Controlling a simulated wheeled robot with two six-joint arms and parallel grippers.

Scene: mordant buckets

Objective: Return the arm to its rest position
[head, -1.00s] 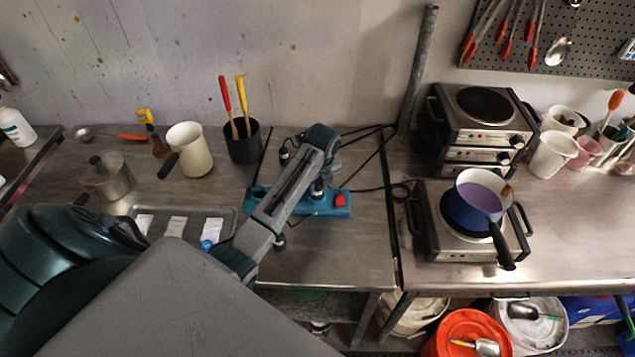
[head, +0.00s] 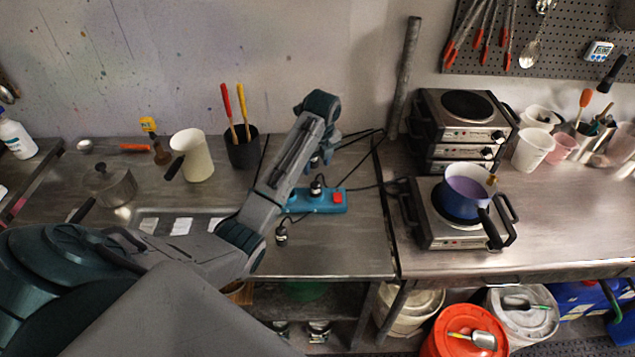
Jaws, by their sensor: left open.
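My left arm (head: 285,175) comes in from the lower left, bends over the front of the left bench and reaches up towards the wall. My left gripper (head: 318,162) is at its far end, partly hidden behind the forearm, above the blue power strip (head: 325,201). It is open, and I see nothing held in it. It looks apart from the strip and its plugs. My right gripper is not in view.
A dark tool cup (head: 243,150), cream jug (head: 195,158) and metal pot (head: 112,186) stand left of the forearm. A blue pot (head: 463,198) sits on the hotplate (head: 430,232) at right. Cables run behind the arm. Buckets (head: 465,335) stand below the bench.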

